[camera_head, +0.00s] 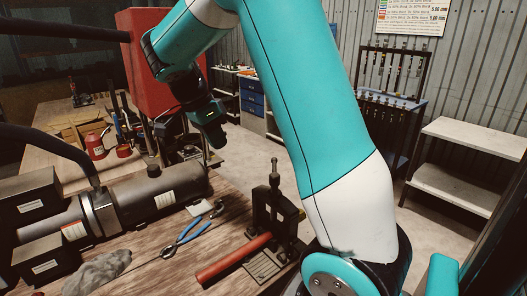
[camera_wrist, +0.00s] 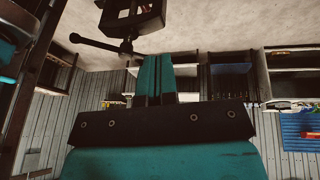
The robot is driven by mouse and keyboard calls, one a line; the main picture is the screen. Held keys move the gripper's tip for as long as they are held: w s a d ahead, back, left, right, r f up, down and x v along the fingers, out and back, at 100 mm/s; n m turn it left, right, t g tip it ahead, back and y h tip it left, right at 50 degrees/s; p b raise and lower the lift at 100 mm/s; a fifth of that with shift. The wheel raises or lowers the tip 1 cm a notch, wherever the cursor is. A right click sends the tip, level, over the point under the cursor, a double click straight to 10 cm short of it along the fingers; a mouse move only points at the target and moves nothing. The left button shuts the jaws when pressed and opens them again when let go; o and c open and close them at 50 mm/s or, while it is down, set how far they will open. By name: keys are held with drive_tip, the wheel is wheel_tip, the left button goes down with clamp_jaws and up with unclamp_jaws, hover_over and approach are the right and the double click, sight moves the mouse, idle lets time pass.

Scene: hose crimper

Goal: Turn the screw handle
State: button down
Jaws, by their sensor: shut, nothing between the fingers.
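A dark metal clamp (camera_head: 278,222) stands on the wooden bench in the head view, with an upright screw handle (camera_head: 275,180) on top. In the wrist view a dark metal frame (camera_wrist: 132,14) shows at the top edge, with a ball-ended bar handle (camera_wrist: 100,44) beside it; this looks like the same clamp, but I cannot be sure. My gripper (camera_head: 209,125) hangs above the bench, up and left of the clamp and apart from it. In the wrist view its teal fingers (camera_wrist: 160,68) are together with nothing between them. My arm crosses the head view's middle.
A red-handled bar (camera_head: 234,259) lies by the clamp's foot, and blue-handled pliers (camera_head: 190,232) lie to its left. A dark cylinder (camera_head: 142,199) lies at the left. A red box-shaped machine (camera_head: 150,62) stands behind my gripper. White shelves (camera_head: 465,165) stand at the right.

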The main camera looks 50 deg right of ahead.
drive_tip(key=s+d+f+m+p, duration=0.1)
drive_tip(key=s+d+f+m, duration=0.1)
drive_tip(key=d, duration=0.1)
drive_tip(key=s+d+f+m+g+p, duration=0.1)
drive_tip(key=s+d+f+m, duration=0.1)
drive_tip(key=d+f+m, duration=0.1)
drive_tip(key=s+d+f+m+p, duration=0.1)
drive_tip(key=s+d+f+m, duration=0.1)
drive_tip(key=shift+d+f+g, duration=0.25)
drive_tip(key=shift+d+g, duration=0.05)
drive_tip(key=shift+d, duration=0.1)
drive_tip(key=shift+s+d+f, duration=0.1)
drive_tip(key=shift+s+d, duration=0.2)
drive_tip(key=shift+s, duration=0.05)
drive_tip(key=shift+d+m, duration=0.1)
drive_tip(key=shift+m, duration=0.2)
